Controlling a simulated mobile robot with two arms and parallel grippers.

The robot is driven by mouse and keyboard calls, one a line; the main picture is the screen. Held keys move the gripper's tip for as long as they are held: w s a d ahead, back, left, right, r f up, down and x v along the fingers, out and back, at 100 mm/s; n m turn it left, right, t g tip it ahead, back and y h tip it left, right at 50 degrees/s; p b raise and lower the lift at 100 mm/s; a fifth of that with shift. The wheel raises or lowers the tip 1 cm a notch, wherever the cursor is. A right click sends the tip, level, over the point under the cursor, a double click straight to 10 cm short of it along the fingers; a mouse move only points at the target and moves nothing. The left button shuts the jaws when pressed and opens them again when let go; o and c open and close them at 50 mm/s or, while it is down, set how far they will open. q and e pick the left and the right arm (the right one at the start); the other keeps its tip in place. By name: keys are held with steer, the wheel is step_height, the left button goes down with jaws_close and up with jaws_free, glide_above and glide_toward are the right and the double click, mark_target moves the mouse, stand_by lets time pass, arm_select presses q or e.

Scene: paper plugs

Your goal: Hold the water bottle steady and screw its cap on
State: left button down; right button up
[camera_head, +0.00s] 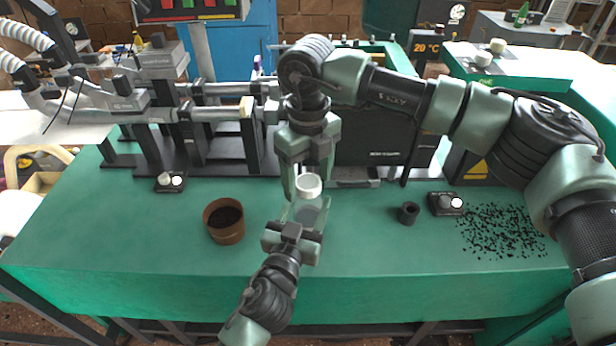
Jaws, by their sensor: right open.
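The water bottle (306,212) is pale and see-through, upright near the middle of the green table. A white round cap (308,184) shows at its top; I cannot tell whether it is threaded on. My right gripper (309,196) points straight down from above, open, with one finger on each side of the cap. My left gripper (305,217) reaches in from the front and appears shut around the bottle's body. The grippers hide part of the bottle and its base.
A brown pot (224,220) stands to the left. A small dark cup (408,212) and a black box with white knobs (445,203) stand to the right, beside scattered black bits (500,231). Machinery (220,112) lines the back. The table's front is clear.

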step_height(320, 180, up, 12)
stand_by(0.4)
steer(key=shift+f, duration=0.1)
arm_select(q)
steer(key=shift+c, duration=2.2)
jaws_free()
steer(key=shift+s, duration=0.1)
steer(key=shift+s+a+f, duration=0.1)
steer(key=shift+s+a, duration=0.05)
steer(key=shift+s, duration=0.2)
steer(key=b+v, duration=0.1)
steer(key=v, duration=0.6)
arm_select(e)
steer(key=shift+f, duration=0.75)
